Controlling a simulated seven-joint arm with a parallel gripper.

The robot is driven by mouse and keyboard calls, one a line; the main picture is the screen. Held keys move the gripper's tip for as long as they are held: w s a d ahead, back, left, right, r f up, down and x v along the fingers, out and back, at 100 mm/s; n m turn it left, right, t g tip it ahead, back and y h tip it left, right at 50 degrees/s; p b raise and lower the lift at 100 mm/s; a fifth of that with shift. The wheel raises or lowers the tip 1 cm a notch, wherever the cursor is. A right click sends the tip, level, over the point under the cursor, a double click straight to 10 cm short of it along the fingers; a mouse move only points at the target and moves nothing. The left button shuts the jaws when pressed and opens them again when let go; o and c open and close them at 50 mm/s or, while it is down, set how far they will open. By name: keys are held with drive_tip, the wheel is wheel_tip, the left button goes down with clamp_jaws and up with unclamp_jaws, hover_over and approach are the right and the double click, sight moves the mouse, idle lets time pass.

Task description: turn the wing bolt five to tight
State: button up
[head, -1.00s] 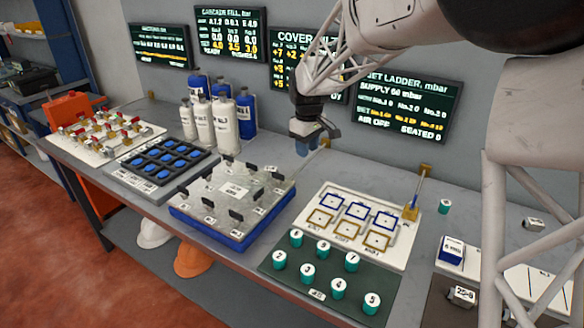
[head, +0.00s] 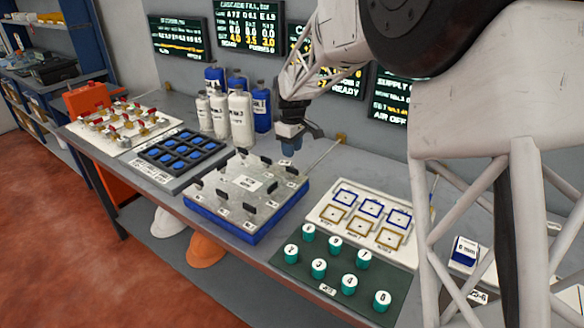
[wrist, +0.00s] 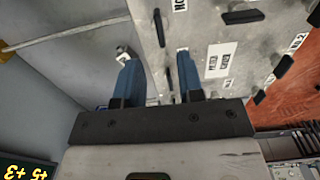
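A grey metal cover plate (head: 262,171) lies on a blue base (head: 222,227) mid-bench, carrying several black wing bolts. Its number labels are too small in the head view to tell which bolt is five. My gripper (head: 291,148) is above the plate's back right corner. In the wrist view my gripper (wrist: 154,58) is open, its two blue fingers apart with nothing between them. A black wing bolt (wrist: 158,28) shows just beyond the fingertips, between their lines, with a partly cut-off label beside it. Another wing bolt (wrist: 242,17) lies further right on the plate.
Several white and blue bottles (head: 240,117) stand behind the plate. A black tray of blue pieces (head: 181,150) is to its left. A white board with coloured squares (head: 325,212) and a green mat with numbered caps (head: 335,275) are to its right. A thin rod (wrist: 70,32) runs beside the plate.

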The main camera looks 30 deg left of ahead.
sight(292, 168)
drive_tip(key=shift+f, duration=3.7)
clamp_jaws()
